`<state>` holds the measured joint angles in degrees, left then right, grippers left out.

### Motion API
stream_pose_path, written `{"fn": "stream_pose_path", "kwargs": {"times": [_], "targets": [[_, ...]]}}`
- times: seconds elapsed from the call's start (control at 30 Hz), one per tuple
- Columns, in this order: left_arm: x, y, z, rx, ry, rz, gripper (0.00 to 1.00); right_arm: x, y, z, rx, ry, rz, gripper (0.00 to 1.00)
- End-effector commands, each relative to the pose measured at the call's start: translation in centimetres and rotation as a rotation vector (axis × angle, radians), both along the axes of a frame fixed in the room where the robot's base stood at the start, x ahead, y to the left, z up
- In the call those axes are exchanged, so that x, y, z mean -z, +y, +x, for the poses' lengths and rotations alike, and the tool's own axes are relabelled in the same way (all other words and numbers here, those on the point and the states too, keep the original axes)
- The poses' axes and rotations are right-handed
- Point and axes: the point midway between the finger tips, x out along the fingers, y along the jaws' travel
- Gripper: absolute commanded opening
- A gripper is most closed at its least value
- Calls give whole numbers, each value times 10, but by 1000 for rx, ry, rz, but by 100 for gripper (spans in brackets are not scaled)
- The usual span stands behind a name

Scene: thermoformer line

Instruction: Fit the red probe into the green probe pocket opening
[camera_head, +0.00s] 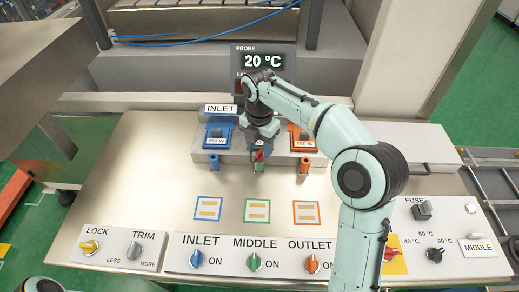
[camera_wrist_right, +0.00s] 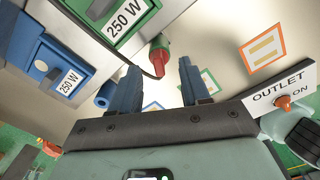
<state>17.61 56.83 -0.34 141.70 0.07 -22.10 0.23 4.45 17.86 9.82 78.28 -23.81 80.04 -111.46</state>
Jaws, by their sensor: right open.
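The red probe (camera_wrist_right: 159,62) shows in the right wrist view with its upper end at the green probe pocket (camera_wrist_right: 161,41). The two are in line and appear to touch; how deep the probe sits I cannot tell. A thin dark cable runs from the probe. In the head view the probe (camera_head: 260,156) is small and partly hidden under my right gripper. My right gripper (camera_wrist_right: 160,82) is open, its two blue fingers apart with nothing between them, just short of the probe. My left gripper is not in view.
A blue pocket (camera_head: 213,163) and an orange pocket (camera_head: 303,167) stand on either side, below 250 W blocks. The bench (camera_head: 150,185) is mostly clear in front, with coloured square marks. Knob panels line its front edge. The display (camera_head: 263,61) reads 20 °C.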

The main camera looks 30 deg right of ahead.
Motion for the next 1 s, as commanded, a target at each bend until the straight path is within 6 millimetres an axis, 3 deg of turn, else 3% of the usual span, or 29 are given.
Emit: {"fn": "stream_pose_path", "kwargs": {"times": [0.03,0.2,0.4,0.6,1.0], "targets": [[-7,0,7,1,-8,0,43,-18,0,3,0,-10,1,46],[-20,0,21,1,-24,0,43,-58,0,3,-1,-11,0,46],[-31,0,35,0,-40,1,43,-93,0,3,-1,-8,1,46],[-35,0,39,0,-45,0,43,-106,0,1,0,-2,0,46],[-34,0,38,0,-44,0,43,-106,0,0,0,-1,0,46]]}}
